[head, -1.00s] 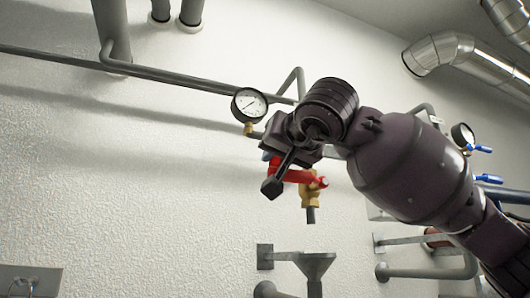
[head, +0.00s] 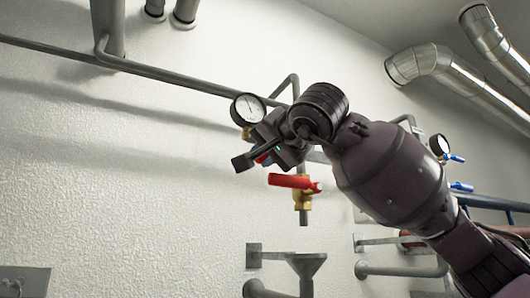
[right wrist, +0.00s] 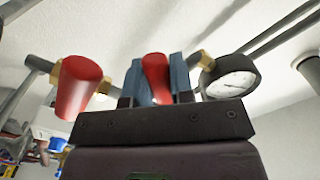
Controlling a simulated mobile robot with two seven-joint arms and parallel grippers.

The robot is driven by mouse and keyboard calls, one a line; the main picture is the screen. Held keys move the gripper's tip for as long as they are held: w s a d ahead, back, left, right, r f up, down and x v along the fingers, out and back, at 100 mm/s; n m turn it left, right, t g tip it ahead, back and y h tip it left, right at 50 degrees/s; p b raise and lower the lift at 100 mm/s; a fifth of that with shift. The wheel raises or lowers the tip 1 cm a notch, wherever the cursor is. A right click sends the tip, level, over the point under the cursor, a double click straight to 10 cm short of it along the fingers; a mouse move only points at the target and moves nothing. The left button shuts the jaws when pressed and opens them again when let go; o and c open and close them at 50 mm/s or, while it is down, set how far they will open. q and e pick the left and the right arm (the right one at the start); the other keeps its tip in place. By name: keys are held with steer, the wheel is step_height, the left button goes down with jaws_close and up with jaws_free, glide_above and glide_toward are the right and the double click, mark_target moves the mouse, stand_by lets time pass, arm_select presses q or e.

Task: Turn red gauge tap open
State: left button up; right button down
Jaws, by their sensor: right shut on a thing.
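My right gripper (right wrist: 156,82) has its two blue-padded fingers shut around a red tap handle (right wrist: 155,66) in the right wrist view. This handle sits close to the round white-faced gauge (right wrist: 230,78), which also shows in the head view (head: 249,109). In the head view my right gripper (head: 264,156) is just below the gauge, and its wrist hides most of the held handle. A second red handle (head: 289,181) on a brass valve (head: 303,200) hangs below, apart from the gripper. My left gripper is not in view.
A grey pipe (head: 160,75) runs along the white wall above the gauge. A grey funnel (head: 306,264) stands below the brass valve. Another gauge (head: 440,146) with blue handles (head: 461,187) is at the right. The wall at left is mostly free.

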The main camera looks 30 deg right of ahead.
steer(key=a+r+m, duration=0.1)
steer(key=m, duration=0.1)
steer(key=shift+r+m, duration=0.2)
steer(key=shift+m, duration=0.2)
steer(key=m, duration=0.1)
steer(key=r+m+p, duration=0.1)
steer(key=shift+a+r+m, duration=0.1)
steer(key=shift+a+m, duration=0.25)
steer(key=shift+m, duration=0.05)
steer(key=shift+a+r+m, duration=0.1)
steer(key=shift+r+m, duration=0.4)
steer(key=shift+m, duration=0.5)
steer(key=shift+a+r+m, duration=0.1)
steer(key=shift+r+m, duration=0.4)
steer(key=shift+m, duration=0.5)
steer(key=c, duration=1)
jaws_free()
steer(key=shift+s, duration=0.1)
